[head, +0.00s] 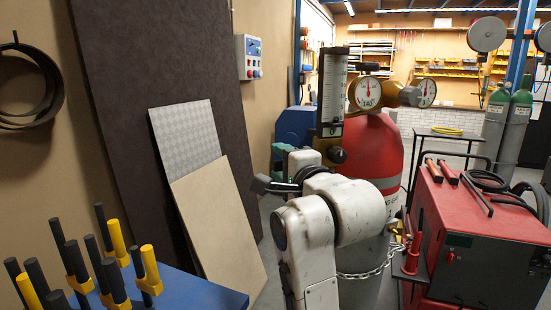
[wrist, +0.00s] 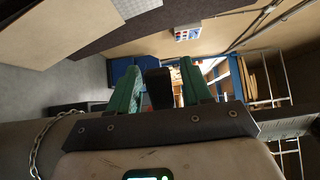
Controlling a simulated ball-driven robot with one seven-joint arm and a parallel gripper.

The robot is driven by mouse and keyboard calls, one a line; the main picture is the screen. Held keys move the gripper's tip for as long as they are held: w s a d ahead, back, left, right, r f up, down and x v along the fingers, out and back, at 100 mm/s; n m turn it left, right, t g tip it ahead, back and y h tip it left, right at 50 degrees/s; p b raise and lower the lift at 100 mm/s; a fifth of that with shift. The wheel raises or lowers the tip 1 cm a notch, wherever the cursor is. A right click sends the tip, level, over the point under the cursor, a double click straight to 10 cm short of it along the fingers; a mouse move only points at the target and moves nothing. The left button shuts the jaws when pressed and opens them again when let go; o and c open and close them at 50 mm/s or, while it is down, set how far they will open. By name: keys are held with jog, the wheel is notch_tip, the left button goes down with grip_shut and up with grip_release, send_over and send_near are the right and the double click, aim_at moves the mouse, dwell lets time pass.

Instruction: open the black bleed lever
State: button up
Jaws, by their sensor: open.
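The black bleed lever appears as a dark block (wrist: 158,85) between the two green fingers of my gripper (wrist: 158,68) in the wrist view. A gap shows on each side of it; I cannot tell how deep it sits between them. My gripper is open. In the head view my gripper (head: 301,160) is partly hidden behind my white wrist, just left of the brass fitting below the flow tube (head: 333,88). Two round gauges (head: 368,90) sit on the regulator beside the red gas cylinder (head: 372,150).
A chain (head: 368,274) wraps the cylinder. A red machine (head: 480,235) with hoses stands close on the right. A blue bench (head: 200,290) with upright black and yellow tools is front left. Boards (head: 215,205) lean on the left wall, with a control box (head: 249,57) beyond.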

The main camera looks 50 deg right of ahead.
jog(key=shift+w, duration=0.1)
jog(key=shift+c, duration=0.4)
jog(key=shift+c, duration=0.7)
grip_shut()
